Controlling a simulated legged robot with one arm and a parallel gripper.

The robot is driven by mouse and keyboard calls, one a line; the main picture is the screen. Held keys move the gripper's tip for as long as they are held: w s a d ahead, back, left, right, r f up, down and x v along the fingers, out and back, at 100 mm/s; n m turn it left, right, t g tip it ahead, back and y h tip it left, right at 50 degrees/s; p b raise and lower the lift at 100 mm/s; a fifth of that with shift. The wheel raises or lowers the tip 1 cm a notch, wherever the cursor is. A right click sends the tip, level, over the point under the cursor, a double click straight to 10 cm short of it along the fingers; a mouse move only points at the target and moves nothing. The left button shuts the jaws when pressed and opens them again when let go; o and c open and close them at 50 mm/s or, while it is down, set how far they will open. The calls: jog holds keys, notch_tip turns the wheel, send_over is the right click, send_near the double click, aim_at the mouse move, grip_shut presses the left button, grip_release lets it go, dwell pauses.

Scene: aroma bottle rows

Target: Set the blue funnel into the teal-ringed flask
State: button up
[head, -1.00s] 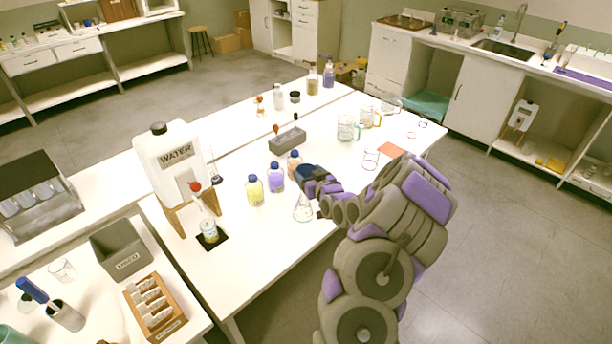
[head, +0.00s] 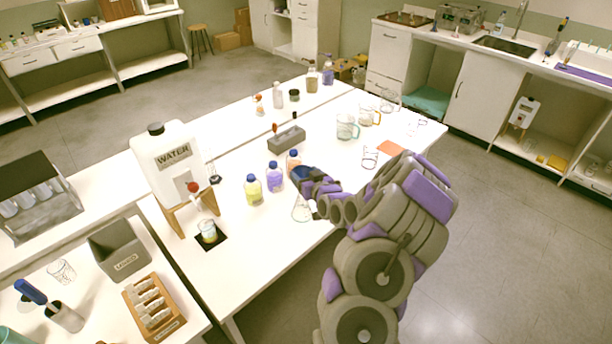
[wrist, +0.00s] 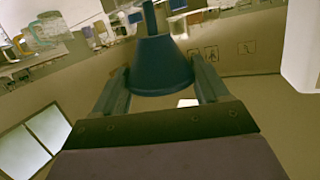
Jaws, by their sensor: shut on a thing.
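My gripper (head: 305,176) is shut on the blue funnel (wrist: 162,65). In the wrist view the funnel sits between the two fingers (wrist: 160,92), its narrow stem pointing to the top of the picture. In the head view the funnel (head: 298,173) is a small dark blue shape at the end of my arm. A clear conical flask (head: 301,211) stands on the white table just below the gripper in the picture. The funnel is apart from it. I cannot make out a teal ring on this flask, and my gripper and arm partly cover its right side.
Bottles with blue caps, one yellow (head: 253,190), one purple (head: 275,178) and one orange-brown (head: 293,161), stand close left of the gripper. A grey box (head: 287,140) and a glass beaker (head: 347,128) are behind. The large water container (head: 172,165) stands left. The table front is clear.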

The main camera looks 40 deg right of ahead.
jog(key=shift+a, duration=0.1)
jog(key=shift+a+r, duration=0.1)
jog(key=shift+a, duration=0.05)
jog(key=shift+a+n, duration=0.1)
jog(key=shift+n, duration=0.4)
jog(key=shift+d, duration=0.2)
jog(key=shift+a+f+b, duration=0.1)
jog(key=shift+f+b, duration=0.3)
jog(key=shift+f, duration=1)
jog(key=o, duration=1.1)
jog(key=shift+s, duration=0.15)
